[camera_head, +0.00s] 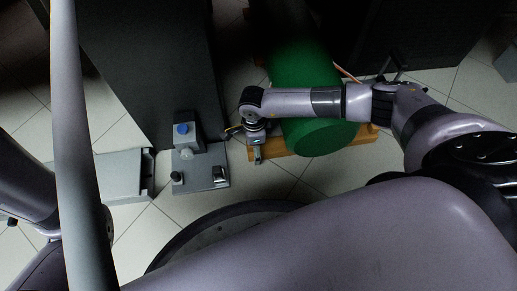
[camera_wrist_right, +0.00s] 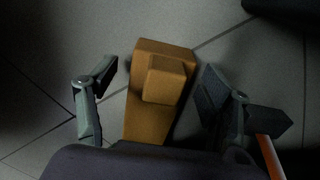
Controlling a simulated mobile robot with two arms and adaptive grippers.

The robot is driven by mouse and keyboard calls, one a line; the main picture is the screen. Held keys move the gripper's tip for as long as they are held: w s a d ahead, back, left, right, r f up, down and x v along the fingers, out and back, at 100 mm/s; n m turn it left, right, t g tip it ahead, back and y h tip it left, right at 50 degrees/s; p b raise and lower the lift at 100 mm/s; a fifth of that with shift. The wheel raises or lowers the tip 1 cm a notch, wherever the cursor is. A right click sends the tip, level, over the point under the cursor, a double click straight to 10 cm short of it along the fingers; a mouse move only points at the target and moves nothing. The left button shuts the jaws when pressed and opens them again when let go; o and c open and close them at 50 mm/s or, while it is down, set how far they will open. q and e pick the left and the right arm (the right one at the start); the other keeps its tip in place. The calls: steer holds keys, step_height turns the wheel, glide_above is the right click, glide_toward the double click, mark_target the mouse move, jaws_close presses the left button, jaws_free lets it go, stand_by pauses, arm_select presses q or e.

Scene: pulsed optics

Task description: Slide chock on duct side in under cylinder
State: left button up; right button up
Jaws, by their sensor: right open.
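A green cylinder (camera_head: 318,137) lies on its side over wooden pieces on the floor in the head view. Wood (camera_head: 283,149) shows at its near left foot, partly hidden by my right arm. My right gripper (camera_head: 256,152) points down at the left end of this wood. In the right wrist view, an orange-brown wooden chock (camera_wrist_right: 147,124) with a smaller raised block (camera_wrist_right: 163,80) on top lies between the fingers of my right gripper (camera_wrist_right: 157,92). The fingers are open, with a visible gap on each side. My left gripper is out of view.
A grey plate (camera_head: 208,178) with a blue-topped block (camera_head: 183,130) and small fittings stands left of the cylinder. A pale grey box-like duct (camera_head: 110,175) is farther left. A dark column (camera_head: 150,65) rises behind. An orange rod (camera_wrist_right: 268,155) shows in the wrist view.

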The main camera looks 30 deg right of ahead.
step_height(320, 180, up, 11)
steer(key=shift+r, duration=0.55)
stand_by(0.4)
